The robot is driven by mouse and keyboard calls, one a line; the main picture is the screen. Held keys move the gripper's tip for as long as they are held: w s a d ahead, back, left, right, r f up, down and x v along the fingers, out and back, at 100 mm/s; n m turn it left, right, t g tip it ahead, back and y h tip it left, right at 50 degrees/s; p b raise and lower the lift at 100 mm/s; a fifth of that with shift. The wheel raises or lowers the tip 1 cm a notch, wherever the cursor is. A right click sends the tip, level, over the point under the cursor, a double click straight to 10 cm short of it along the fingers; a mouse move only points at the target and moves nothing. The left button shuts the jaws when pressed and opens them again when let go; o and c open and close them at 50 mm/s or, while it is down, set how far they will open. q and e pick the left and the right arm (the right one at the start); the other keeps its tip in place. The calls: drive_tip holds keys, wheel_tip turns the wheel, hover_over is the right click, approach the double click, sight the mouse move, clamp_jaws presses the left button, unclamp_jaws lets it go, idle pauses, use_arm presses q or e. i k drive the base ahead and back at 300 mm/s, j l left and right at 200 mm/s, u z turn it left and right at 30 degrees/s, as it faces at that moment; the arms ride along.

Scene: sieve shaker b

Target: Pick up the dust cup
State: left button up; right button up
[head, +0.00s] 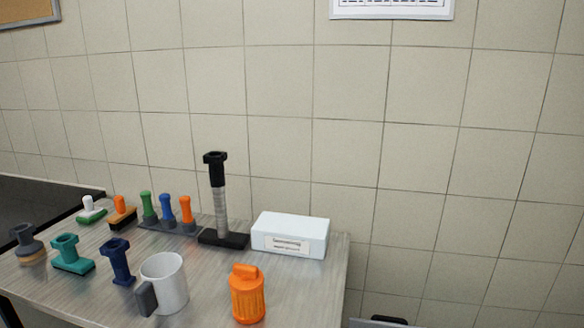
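A light grey cup (170,280), which looks like the dust cup, stands upright near the front of the table. Its dark grey handle (146,298) points to the lower left. The cup's mouth faces up, and its inside is only partly visible. Nothing is holding it. I see neither of my grippers in the head view.
On the table (205,310), an orange canister (247,296) stands right of the cup and a navy handled tool (118,262) stands left. Behind are a tall black-and-grey post (220,205), a white box (290,236) and several brushes. A dark object (384,322) is cut off at the bottom edge.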

sight(163, 291)
drive_tip(key=z, duration=0.75)
drive_tip(key=u, duration=1.55)
